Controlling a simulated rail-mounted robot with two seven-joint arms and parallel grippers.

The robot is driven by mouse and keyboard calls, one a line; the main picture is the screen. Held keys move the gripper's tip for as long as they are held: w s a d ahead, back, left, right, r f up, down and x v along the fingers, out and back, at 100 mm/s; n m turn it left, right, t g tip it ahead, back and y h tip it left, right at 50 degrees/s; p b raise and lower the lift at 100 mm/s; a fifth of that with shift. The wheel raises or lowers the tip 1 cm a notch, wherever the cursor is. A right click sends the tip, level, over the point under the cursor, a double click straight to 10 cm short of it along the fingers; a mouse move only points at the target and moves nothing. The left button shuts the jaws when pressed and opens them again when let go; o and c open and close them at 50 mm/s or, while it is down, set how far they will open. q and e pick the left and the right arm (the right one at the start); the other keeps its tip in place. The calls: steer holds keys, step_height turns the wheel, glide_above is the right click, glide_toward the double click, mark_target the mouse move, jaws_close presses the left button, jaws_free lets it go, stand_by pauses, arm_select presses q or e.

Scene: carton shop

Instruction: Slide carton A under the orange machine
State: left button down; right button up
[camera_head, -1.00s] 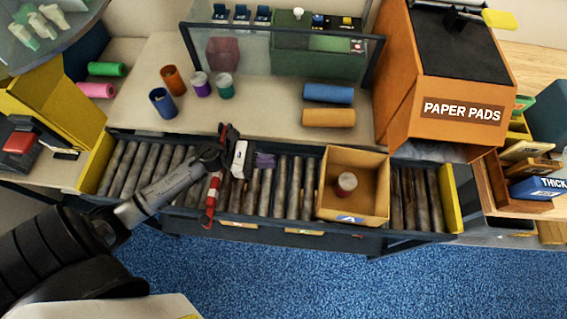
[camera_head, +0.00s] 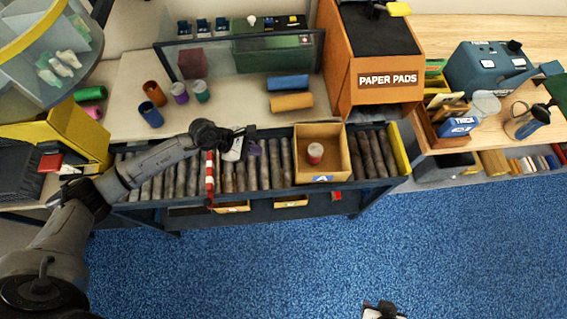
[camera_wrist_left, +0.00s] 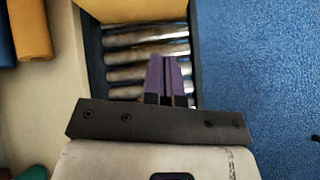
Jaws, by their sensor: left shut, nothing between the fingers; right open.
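My right gripper (camera_head: 383,309) shows only partly at the bottom edge, open, over the blue floor.
The rollers (camera_head: 372,155) right of the carton are bare up to a yellow end plate (camera_head: 399,147). Blue and orange rolls (camera_head: 290,102) lie on the bench behind. A wooden table (camera_head: 470,140) with boxes and tools stands at the right.

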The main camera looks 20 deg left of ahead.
arm_select(q)
steer(key=w+d+f+n+p, duration=0.3)
steer(key=w+d+f+n, duration=0.1)
steer(key=w+d+f, duration=0.3)
steer(key=shift+d+y, duration=0.3)
steer(key=shift+d, duration=0.3)
arm_select(e)
steer(key=r, duration=0.3)
steer(key=shift+w+a, duration=0.2)
steer(key=shift+w, duration=0.15)
arm_select(q)
steer(key=shift+f, duration=0.1)
arm_select(e)
steer(key=shift+a, duration=0.1)
arm_select(q)
steer(key=shift+d, duration=0.1)
arm_select(e)
steer(key=shift+r, duration=0.1)
